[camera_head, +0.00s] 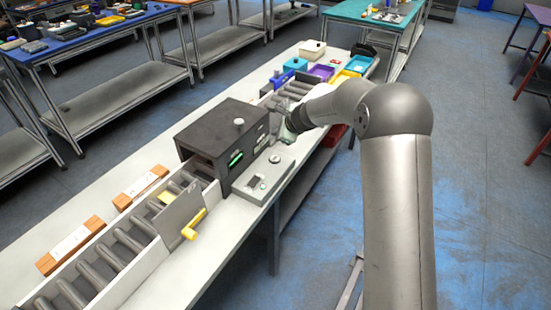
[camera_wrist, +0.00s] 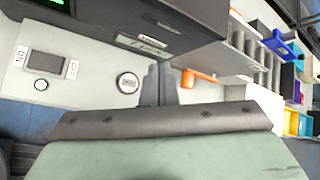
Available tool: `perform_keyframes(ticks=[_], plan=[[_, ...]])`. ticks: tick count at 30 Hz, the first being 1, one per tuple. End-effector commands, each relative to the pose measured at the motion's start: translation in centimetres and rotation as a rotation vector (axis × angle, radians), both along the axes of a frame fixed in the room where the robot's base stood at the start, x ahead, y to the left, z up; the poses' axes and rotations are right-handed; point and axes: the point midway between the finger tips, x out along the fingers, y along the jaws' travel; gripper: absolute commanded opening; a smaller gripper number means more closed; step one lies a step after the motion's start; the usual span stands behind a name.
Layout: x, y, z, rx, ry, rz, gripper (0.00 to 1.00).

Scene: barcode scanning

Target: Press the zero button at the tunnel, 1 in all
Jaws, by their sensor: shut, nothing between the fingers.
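The dark box-shaped tunnel (camera_head: 225,140) stands over the roller conveyor. A light grey panel (camera_head: 262,182) sits at its front side. I cannot read which is the zero button. My gripper (camera_wrist: 160,84) is shut and empty, just right of the pale button in the wrist view. I cannot tell whether it touches anything. In the head view my gripper (camera_head: 283,143) is by the panel's far end.
An orange handle (camera_wrist: 198,76) lies beyond my fingers. Orange-and-white blocks (camera_head: 70,246) lie left of the rollers. Coloured bins (camera_head: 320,72) stand at the far end.

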Motion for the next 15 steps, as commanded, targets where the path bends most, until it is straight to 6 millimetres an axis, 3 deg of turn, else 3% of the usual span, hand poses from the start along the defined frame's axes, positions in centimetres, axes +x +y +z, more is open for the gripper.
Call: perform_keyframes(ticks=[8, 15], plan=[[0.0, 0.0, -2.5, 0.000, 0.001, 0.001, 0.00], [0.0, 0.0, -6.0, 0.000, 0.002, 0.001, 0.00]])
